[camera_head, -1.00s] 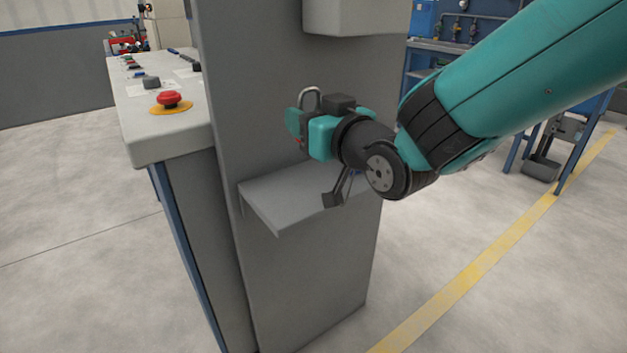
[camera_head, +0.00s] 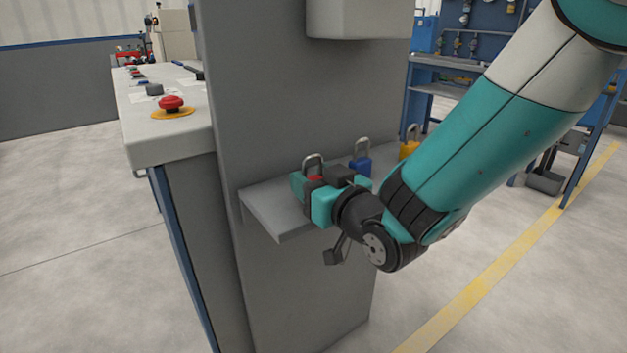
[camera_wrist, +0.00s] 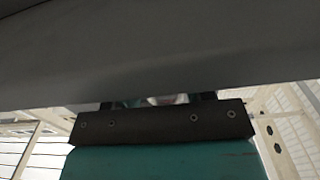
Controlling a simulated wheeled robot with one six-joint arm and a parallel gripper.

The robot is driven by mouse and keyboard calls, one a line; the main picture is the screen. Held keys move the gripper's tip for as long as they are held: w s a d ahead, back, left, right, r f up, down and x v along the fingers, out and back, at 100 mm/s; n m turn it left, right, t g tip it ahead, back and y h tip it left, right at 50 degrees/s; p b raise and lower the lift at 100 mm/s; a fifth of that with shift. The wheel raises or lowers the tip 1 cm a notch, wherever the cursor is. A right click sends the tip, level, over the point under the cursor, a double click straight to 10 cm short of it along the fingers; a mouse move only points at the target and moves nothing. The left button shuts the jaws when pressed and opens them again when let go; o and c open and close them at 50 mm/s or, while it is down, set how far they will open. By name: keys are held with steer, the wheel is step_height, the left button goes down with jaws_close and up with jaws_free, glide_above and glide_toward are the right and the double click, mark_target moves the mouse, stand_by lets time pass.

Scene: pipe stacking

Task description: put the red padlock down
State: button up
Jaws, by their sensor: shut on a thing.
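The red padlock (camera_head: 316,178) is between the fingers of my gripper (camera_head: 313,188) in the head view. Its grey shackle points up and only a little of its red body shows. My gripper is shut on it, at the left part of the grey shelf (camera_head: 272,218). Whether the padlock's underside touches the shelf is hidden by my gripper. In the wrist view my gripper (camera_wrist: 160,104) fills the lower middle, and the padlock is barely visible.
A blue padlock (camera_head: 360,161) and a yellow padlock (camera_head: 409,146) stand on the shelf to the right, behind my arm. A grey box (camera_head: 360,18) overhangs the shelf. A console with a red emergency button (camera_head: 171,103) stands at left.

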steer(key=o, duration=1)
steer(key=shift+f, duration=0.1)
steer(key=shift+c, duration=0.2)
steer(key=shift+s+r, duration=0.1)
steer(key=shift+r, duration=0.1)
steer(key=b+v, duration=1.2)
steer(key=b, duration=0.2)
steer(key=shift+f, duration=0.2)
